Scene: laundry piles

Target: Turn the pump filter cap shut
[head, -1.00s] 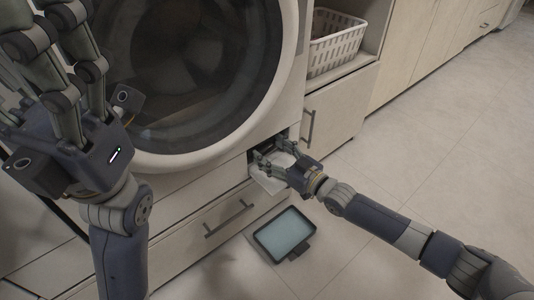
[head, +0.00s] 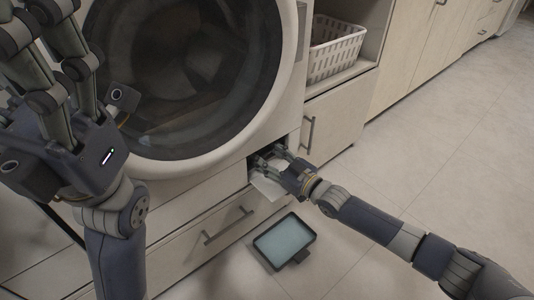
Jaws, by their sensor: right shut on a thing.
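The pump filter cap (head: 279,163) is a pale round piece in the small square opening at the washer's lower right corner. My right gripper (head: 272,160) reaches into this opening and is shut on the cap, its fingers covering much of it. The open access flap (head: 268,187) hangs below the opening. My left gripper (head: 50,40) is raised at the left in front of the washer. Its fingers point up, spread apart, with nothing seen between them, and their tips are cut off by the frame's edge.
The washing machine (head: 277,105) has its round door shut. A shallow dark tray with water (head: 286,242) lies on the floor below the opening. A drawer (head: 215,238) is under the washer. A white basket (head: 338,55) sits in a shelf at right. The floor at right is clear.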

